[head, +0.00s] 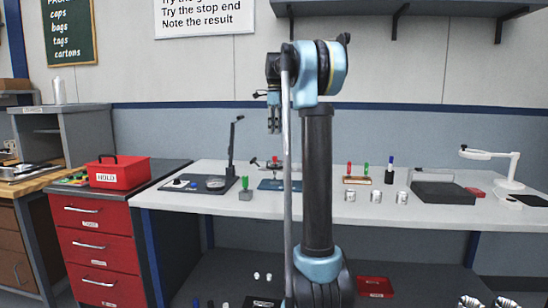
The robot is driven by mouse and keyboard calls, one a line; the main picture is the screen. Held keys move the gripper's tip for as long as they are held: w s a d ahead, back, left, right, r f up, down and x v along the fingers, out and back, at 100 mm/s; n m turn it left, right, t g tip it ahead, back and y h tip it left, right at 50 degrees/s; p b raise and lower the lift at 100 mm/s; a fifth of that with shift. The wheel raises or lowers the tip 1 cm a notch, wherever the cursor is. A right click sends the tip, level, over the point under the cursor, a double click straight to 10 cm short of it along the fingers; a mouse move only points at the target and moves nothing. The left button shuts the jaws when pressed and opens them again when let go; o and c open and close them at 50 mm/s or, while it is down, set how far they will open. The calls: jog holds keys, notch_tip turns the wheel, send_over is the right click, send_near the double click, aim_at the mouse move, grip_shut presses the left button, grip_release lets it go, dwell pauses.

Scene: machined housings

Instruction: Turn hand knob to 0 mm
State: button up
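My gripper (273,127) hangs above the table in the head view, left of my arm's dark upright link. It points down and looks empty. It is too small to tell how far its fingers are apart. A dark-based stand (200,186) with a tall black post sits on the table at left, with small knob-like parts and a round disc on its base. A blue plate (270,185) with a small fixture and a red-tipped part stands below my gripper, partly hidden by my arm. I cannot tell which part is the hand knob, and no millimetre scale is readable.
A green-topped block (245,190) stands between the stand and blue plate. Several metal housings (376,196) and colored markers (366,168) stand right of my arm. A dark tray (445,195) and white lamp (510,165) are far right. A red HOLD box (118,172) is left.

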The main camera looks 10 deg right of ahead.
aim_at(275, 159)
notch_tip(275, 159, down, 12)
dwell(0.5)
jog(key=shift+c, duration=0.6)
grip_shut()
